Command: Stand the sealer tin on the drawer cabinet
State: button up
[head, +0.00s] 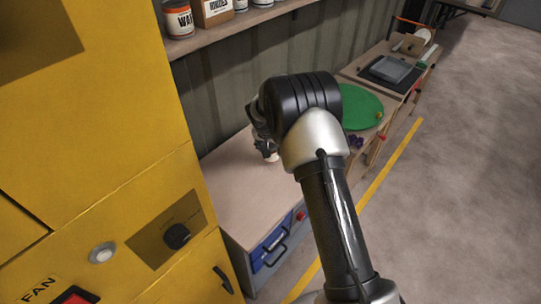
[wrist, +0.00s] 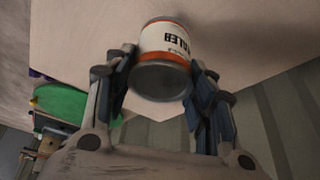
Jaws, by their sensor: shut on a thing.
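The sealer tin (wrist: 166,40), white with orange bands, a grey end and dark lettering, sits between the two fingers of my gripper (wrist: 163,62) in the wrist view. The fingers are shut on its sides. In the head view my gripper (head: 264,140) is over the wooden top of the drawer cabinet (head: 240,190), mostly hidden behind my arm. A small part of the tin (head: 271,157) shows below it, close to the top. I cannot tell whether the tin touches the surface. The cabinet has a blue drawer front (head: 270,249).
A tall yellow cabinet (head: 100,150) stands at the left. A shelf (head: 240,30) with tins and a box runs above, along the corrugated wall. A green round mat (head: 361,107) and a tray (head: 390,69) lie on farther benches. The cabinet top near my gripper looks clear.

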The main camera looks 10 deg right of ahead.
aim_at(274, 159)
jog(key=shift+f+b, duration=0.5)
jog(key=shift+f, duration=1.55)
jog(key=shift+f, duration=0.1)
jog(key=o, duration=1.3)
